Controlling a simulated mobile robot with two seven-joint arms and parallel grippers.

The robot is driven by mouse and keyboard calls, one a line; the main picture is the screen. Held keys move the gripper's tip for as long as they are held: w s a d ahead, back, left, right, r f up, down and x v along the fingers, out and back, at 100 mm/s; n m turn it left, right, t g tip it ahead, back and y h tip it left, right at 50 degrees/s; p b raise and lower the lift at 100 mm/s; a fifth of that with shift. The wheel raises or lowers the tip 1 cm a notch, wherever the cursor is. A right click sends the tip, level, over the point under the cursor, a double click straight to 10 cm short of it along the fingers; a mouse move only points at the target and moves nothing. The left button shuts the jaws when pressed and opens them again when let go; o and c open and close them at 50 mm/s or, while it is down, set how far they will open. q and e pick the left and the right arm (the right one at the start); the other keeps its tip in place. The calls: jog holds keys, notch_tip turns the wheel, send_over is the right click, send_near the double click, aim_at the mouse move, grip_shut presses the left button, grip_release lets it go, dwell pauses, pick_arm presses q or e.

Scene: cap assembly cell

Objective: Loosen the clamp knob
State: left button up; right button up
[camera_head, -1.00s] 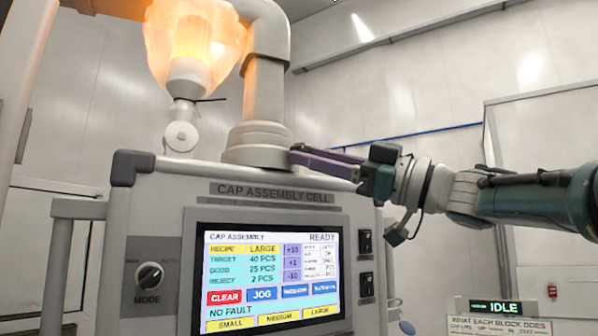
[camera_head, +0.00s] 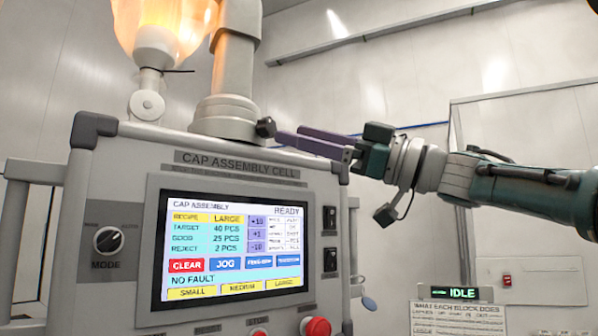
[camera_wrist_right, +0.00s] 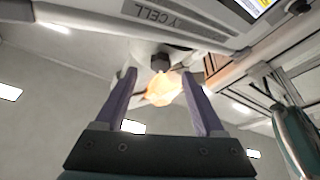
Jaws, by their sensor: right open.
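The clamp knob (camera_head: 266,127) is a small dark knob at the right side of the pipe collar (camera_head: 228,117) on top of the cabinet. My right gripper (camera_head: 287,136) comes in from the right with its purple fingers pointing at the knob. In the right wrist view the dark knob (camera_wrist_right: 160,61) appears between and just beyond the open fingertips (camera_wrist_right: 158,74). I see no grip on it, and cannot tell whether a finger touches it. My left gripper is not in view.
The cabinet's touch screen (camera_head: 233,245) reads READY and NO FAULT. A mode switch (camera_head: 109,239) is left of it and a red button (camera_head: 316,327) below. A glowing hopper (camera_head: 190,35) hangs over the cabinet. A sign (camera_head: 452,293) reads IDLE at lower right.

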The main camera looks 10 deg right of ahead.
pick_arm(q)
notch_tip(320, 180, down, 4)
jog(key=b, duration=0.2)
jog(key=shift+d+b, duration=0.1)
jog(key=shift+b, duration=0.3)
pick_arm(e)
jog(key=v, duration=0.6)
jog(key=shift+a, duration=0.1)
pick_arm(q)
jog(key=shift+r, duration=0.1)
